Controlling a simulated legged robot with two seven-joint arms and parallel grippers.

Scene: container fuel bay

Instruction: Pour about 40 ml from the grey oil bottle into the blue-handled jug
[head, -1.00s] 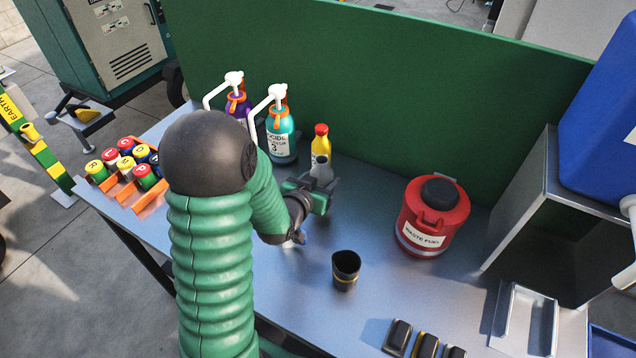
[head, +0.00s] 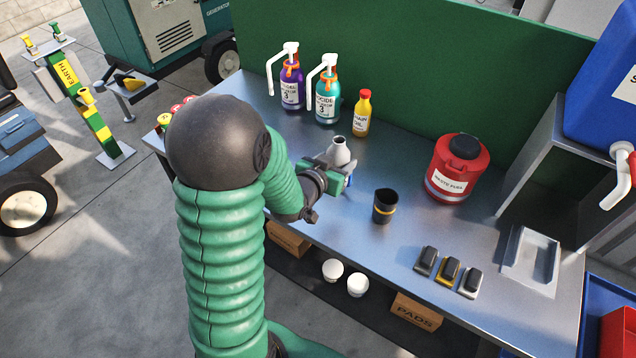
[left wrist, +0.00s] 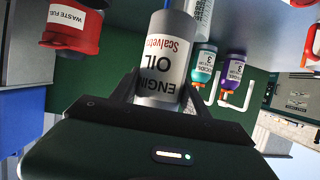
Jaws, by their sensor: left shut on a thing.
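The grey oil bottle (head: 340,152) is in my left gripper (head: 335,174), its open neck upward and its body roughly upright. In the left wrist view the bottle (left wrist: 160,65) stands between the two fingers, with its "ENGINE OIL" label showing. I cannot tell whether its base touches the bench. A small blue piece (head: 349,182) shows just beside the gripper, perhaps the jug's handle; the rest of that thing is hidden or too small to tell. My right gripper is not in view.
The red waste fuel can (head: 450,180), a yellow bottle (head: 362,118) and purple (head: 291,88) and teal (head: 327,100) pump bottles stand behind. Small dark-topped blocks (head: 448,270) lie in front. The bench between is clear.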

